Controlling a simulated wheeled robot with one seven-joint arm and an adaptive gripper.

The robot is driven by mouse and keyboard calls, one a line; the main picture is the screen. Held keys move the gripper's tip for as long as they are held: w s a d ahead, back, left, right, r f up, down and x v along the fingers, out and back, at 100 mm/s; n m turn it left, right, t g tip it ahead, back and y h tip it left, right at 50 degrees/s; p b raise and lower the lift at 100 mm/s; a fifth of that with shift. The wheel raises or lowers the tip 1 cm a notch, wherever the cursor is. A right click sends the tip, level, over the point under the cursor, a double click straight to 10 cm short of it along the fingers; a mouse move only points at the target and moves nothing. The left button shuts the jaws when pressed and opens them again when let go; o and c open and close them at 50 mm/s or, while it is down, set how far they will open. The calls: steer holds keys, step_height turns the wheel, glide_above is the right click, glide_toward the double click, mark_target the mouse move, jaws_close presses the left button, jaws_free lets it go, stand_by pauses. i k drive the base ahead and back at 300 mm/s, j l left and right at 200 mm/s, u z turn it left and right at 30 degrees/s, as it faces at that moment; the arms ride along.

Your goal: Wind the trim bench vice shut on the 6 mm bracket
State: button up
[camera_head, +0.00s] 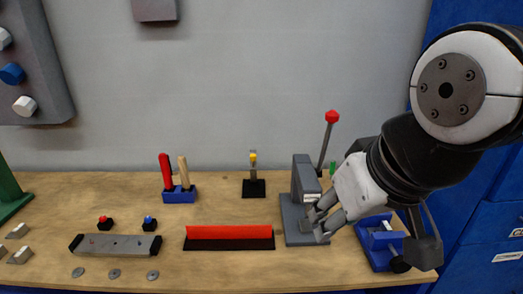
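A blue vice-like fixture (379,243) stands at the right end of the bench, with pale grey parts on top and a black knob (400,265) at its front right. My arm partly covers its upper side. I cannot make out a 6 mm bracket in its jaws. My gripper (317,227) is left of the blue fixture, pointing down and left, in front of a grey upright press (303,180). Its two fingers look spread, with a gap between the tips and nothing clear in it. Whether the fingertips touch the press base is not clear.
The press has a lever with a red knob (332,117). A red bar on a black base (229,237) lies left of it. A blue holder (179,195), a small black stand (254,188) and a grey bar (115,245) stand farther left. Bare bench shows between them.

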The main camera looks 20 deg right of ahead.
mark_target(398, 266)
steer(key=z, duration=1)
